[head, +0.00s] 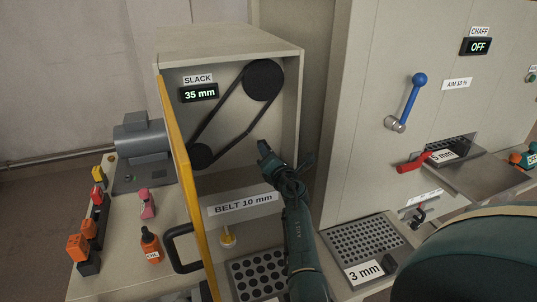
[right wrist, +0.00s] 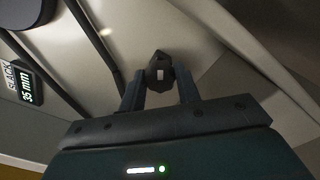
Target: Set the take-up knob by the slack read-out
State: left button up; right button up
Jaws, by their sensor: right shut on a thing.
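The slack read-out (head: 199,93) reads 35 mm in the cabinet, under a SLACK label; it also shows turned on its side in the right wrist view (right wrist: 25,86). A small dark knob (right wrist: 160,70) with a pale mark sits on the cabinet's back panel. My right gripper (head: 266,150) reaches into the cabinet from below and is shut on this knob; the fingers (right wrist: 160,92) stand on both sides of it. In the head view the gripper mostly hides the knob. A dark belt (head: 213,110) runs around two black pulleys beside it. My left gripper is not in view.
The yellow-edged door (head: 178,150) stands open at the cabinet's left. A label (head: 243,203) reads BELT 10 mm on the lower front edge. Right are a blue lever (head: 415,92) and red handle (head: 414,163). An orange oil bottle (head: 151,245) stands left.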

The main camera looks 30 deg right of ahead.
jog(key=shift+m, duration=0.9)
jog(key=o, duration=1)
jog(key=shift+c, duration=0.2)
jog(key=shift+s, duration=0.1)
